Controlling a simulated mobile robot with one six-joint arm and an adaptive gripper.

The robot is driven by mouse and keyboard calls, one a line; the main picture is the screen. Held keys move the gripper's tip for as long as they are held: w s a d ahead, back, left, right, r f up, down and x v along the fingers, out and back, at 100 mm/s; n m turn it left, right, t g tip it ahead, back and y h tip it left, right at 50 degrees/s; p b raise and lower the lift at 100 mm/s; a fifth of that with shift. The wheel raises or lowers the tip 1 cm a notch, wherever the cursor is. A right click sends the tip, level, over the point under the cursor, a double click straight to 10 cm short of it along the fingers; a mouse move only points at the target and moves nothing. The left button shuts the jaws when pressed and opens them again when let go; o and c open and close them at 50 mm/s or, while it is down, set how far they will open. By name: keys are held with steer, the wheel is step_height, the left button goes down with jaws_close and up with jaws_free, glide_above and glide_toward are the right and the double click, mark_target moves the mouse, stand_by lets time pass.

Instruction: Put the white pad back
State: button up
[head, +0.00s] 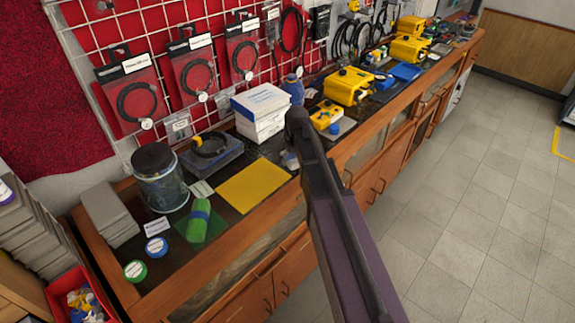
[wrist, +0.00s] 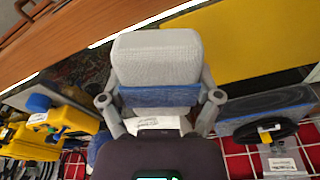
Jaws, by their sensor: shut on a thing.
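The white pad (wrist: 157,58) is a pale grey-white block with a blue band (wrist: 160,96) around it. In the wrist view my gripper (wrist: 160,98) is shut on it, one finger on each side of the band. The far end of the pad sticks out past the fingertips, beside the yellow mat (wrist: 250,45). In the head view my arm hides most of the gripper and pad. The yellow mat (head: 252,186) lies bare on the bench, left of my arm. Whether the pad touches the bench, I cannot tell.
A green roll with a blue band (head: 198,220) lies on a green mat (head: 185,229). A glass jar (head: 161,180), a dark device on a grey mat (head: 210,145), white boxes (head: 260,112) and yellow instruments (head: 347,86) stand along the bench. A wire grid rises behind.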

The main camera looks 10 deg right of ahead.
steer(key=s+d+f+b, duration=0.1)
steer(key=s, duration=0.6)
steer(key=shift+s+f, duration=0.25)
steer(key=shift+s, duration=0.1)
steer(key=w, duration=0.5)
steer(key=w+a+f+b, duration=0.1)
steer(key=w, duration=0.8)
steer(key=shift+w+a+f, duration=0.2)
steer(key=shift+w+a, duration=0.1)
steer(key=shift+w, duration=0.35)
steer(key=shift+w+a+f+b, duration=0.1)
steer(key=shift+w+f+b, duration=0.2)
steer(key=shift+f+b, duration=1.55)
steer(key=shift+b, duration=0.2)
steer(key=shift+f+b, duration=0.4)
